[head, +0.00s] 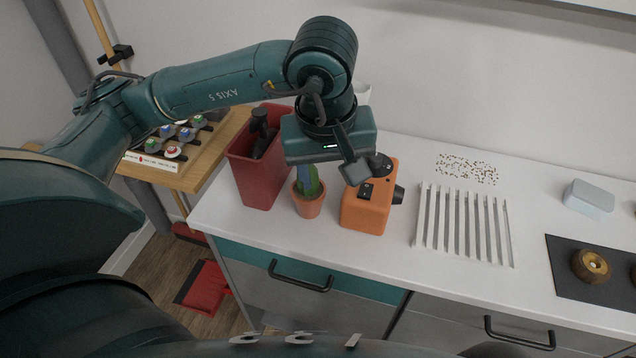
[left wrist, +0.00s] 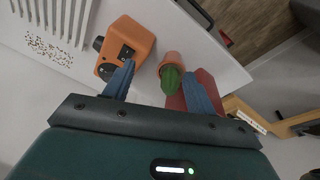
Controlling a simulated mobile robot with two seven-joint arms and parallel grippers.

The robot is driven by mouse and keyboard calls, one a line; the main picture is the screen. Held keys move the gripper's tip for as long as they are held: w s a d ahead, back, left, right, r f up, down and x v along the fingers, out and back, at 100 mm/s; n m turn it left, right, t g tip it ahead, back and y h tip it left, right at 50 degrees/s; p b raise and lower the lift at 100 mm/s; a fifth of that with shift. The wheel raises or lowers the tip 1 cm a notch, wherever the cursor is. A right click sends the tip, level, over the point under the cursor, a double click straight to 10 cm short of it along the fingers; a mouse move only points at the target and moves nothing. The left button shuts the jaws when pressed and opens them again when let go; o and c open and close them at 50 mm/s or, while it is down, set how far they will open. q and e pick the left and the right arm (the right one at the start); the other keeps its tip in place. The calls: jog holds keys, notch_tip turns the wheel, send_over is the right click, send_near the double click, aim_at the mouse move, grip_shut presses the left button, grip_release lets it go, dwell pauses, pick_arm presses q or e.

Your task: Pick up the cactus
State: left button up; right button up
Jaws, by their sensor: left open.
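A green cactus (head: 307,186) stands upright in a small terracotta pot (head: 309,206) on the white counter, between a red bin and an orange device. My left gripper (head: 320,172) is above and close to it, partly hiding its top in the head view. In the left wrist view, the cactus (left wrist: 171,81) and its pot (left wrist: 173,61) show between the two blue fingers of my left gripper (left wrist: 158,72). The fingers are spread apart with nothing held. I cannot tell whether a finger touches the cactus. My right gripper is not in view.
The red bin (head: 248,180) holding a dark object stands close left of the cactus. The orange device (head: 368,212) is close on the right. A white slatted rack (head: 463,228) and scattered brown bits (head: 467,169) lie farther right. The counter's front edge is near the pot.

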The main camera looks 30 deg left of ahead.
aim_at(312, 167)
pick_arm(q)
jog(key=w+a+r+t+y, duration=0.1)
jog(key=w+a+r+y, duration=0.1)
jog(key=a, duration=0.2)
jog(key=b+x, duration=0.2)
jog(key=x, duration=0.4)
jog(key=shift+w+a+r, duration=0.1)
jog(key=shift+w+a, duration=0.05)
jog(key=shift+a, duration=0.05)
jog(key=shift+w+a+f, duration=0.25)
jog(key=shift+w+f, duration=0.05)
jog(key=shift+f, duration=0.35)
jog(key=x, duration=0.4)
jog(key=shift+s+a, duration=0.15)
jog(key=shift+a, duration=0.3)
jog(key=shift+f, duration=0.45)
grip_shut()
